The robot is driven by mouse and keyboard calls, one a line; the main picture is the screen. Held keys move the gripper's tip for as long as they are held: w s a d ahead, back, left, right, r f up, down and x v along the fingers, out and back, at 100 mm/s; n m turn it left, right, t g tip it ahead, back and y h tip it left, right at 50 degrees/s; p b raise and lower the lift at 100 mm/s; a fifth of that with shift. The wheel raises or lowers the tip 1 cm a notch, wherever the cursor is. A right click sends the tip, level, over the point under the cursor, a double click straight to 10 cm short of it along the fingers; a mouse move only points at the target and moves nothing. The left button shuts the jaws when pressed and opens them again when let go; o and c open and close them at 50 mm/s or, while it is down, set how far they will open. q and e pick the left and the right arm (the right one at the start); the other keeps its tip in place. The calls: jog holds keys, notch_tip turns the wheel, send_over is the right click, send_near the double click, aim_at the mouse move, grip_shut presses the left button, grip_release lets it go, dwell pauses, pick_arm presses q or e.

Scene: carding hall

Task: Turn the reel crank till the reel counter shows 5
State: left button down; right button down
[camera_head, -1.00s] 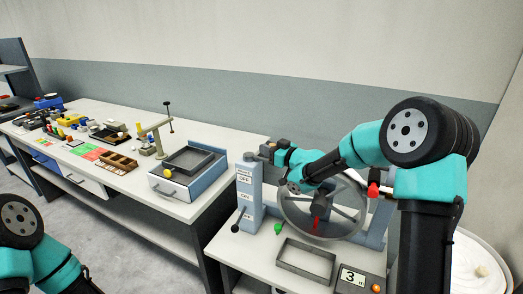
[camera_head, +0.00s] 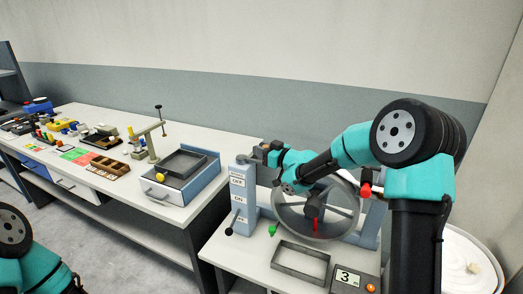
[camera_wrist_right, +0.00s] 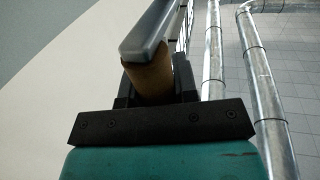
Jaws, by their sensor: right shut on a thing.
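The reel (camera_head: 283,222) is a large grey wheel on the near right bench, with a red piece at its hub. My right arm crosses in front of its top. My right gripper (camera_head: 262,153) is beside the top of the blue post at the reel's left. In the right wrist view it is shut on the brown crank handle (camera_wrist_right: 149,82), and the grey crank arm (camera_wrist_right: 151,27) runs across the handle's end. The reel counter (camera_head: 347,277) shows 3. My left gripper is out of view; only part of my left arm shows at the lower left.
The blue post (camera_head: 238,185) carries ON and OFF labels and a dark-knobbed lever. An empty grey tray (camera_head: 277,261) lies before the reel. A long bench (camera_head: 190,211) to the left holds a blue box (camera_head: 205,181) and several small items. A white round tub (camera_head: 490,270) stands far right.

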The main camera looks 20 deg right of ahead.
jog(key=shift+r, duration=0.1)
dwell(0.4)
jog(key=c, duration=0.9)
grip_release()
jog(key=shift+s+d, duration=0.1)
jog(key=shift+s, duration=0.05)
jog(key=v, duration=1.7)
jog(key=shift+s, duration=0.1)
